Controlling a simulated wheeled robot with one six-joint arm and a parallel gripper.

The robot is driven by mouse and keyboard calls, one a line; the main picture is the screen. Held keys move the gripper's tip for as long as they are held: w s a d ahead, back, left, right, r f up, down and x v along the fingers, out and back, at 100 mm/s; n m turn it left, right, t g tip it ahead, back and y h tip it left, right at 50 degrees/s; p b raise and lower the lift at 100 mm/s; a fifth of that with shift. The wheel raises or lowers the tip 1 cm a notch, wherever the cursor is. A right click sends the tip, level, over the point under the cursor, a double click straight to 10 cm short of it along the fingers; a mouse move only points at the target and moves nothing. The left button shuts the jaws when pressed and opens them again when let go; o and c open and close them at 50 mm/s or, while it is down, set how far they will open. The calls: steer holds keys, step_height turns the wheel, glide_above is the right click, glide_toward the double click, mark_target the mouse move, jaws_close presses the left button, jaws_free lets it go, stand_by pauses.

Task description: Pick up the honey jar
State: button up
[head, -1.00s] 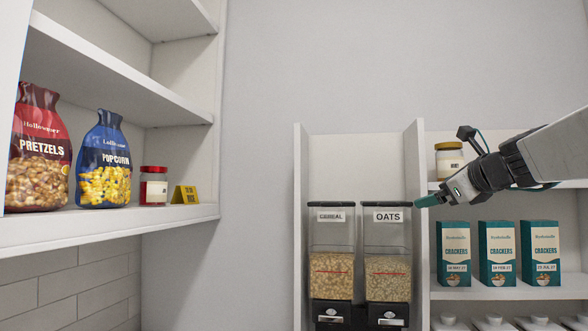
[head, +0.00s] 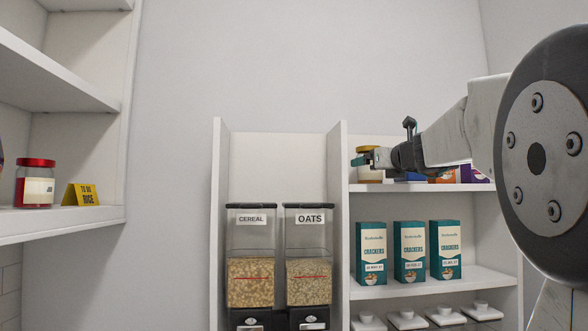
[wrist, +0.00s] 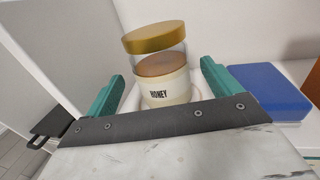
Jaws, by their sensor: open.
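The honey jar (head: 369,174) stands upright on the upper shelf of the right-hand unit, behind my arm, which partly hides it.
A blue box (wrist: 265,90) lies right of the jar, close to the right finger. An upright divider (head: 338,200) stands left of it, beside the oats dispenser (head: 308,258). Cracker boxes (head: 409,252) fill the shelf below. A red-lidded jar (head: 36,184) is far left.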

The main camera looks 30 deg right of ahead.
steer(key=x, duration=0.5)
steer(key=shift+w+d, duration=0.2)
steer(key=shift+w, duration=0.05)
steer(key=shift+c, duration=0.3)
steer(key=shift+r, duration=0.1)
steer(key=c, duration=1.3)
